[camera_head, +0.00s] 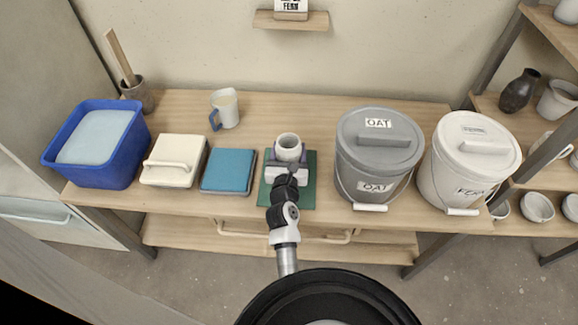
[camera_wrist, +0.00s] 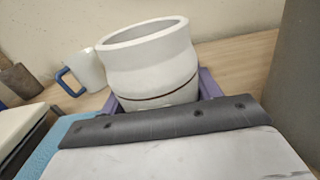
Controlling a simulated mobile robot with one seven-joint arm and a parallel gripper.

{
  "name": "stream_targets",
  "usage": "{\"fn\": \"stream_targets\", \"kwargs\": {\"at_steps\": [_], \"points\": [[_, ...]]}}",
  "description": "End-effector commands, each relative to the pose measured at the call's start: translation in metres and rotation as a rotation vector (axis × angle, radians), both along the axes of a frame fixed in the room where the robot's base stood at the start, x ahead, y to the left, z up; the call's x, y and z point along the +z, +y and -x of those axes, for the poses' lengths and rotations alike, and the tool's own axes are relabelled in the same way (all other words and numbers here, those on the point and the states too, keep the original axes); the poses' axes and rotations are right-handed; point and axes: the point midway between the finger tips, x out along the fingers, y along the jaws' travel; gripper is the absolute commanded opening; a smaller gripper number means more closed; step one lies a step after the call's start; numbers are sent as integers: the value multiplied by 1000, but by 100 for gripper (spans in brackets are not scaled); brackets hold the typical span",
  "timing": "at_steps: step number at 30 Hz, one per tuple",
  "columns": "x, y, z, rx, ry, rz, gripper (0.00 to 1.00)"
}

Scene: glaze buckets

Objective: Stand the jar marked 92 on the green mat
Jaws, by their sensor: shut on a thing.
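A small white jar (camera_head: 288,146) with a dark band low on its side is over the green mat (camera_head: 302,196) in the head view. It also shows in the wrist view (camera_wrist: 150,65), upright or nearly so. My gripper (camera_head: 288,162) is shut on the jar, with a purple finger on each side of it in the wrist view. No number shows on the jar's visible side. The jar's base is hidden, so I cannot tell whether it touches the mat.
A blue-handled pitcher (camera_head: 226,108) stands behind left. A blue square pad (camera_head: 229,170), a cream lidded box (camera_head: 174,161) and a blue tub (camera_head: 94,143) are to the left. A grey OAT bucket (camera_head: 376,154) and a white bucket (camera_head: 466,161) stand close on the right. The table behind the jar is clear.

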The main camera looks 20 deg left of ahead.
Motion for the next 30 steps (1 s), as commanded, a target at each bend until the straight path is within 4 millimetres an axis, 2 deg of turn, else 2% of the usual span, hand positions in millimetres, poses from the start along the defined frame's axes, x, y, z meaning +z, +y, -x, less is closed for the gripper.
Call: {"fn": "stream_targets", "kwargs": {"at_steps": [7, 14, 26, 27, 30], "points": [[-19, 0, 0, 0, -3, 0, 30], [-52, 0, 0, -1, -3, 1, 30], [-55, 0, 0, 0, -3, -1, 30], [-56, 0, 0, -1, -1, 1, 65], [-55, 0, 0, 0, -1, 0, 78]]}}
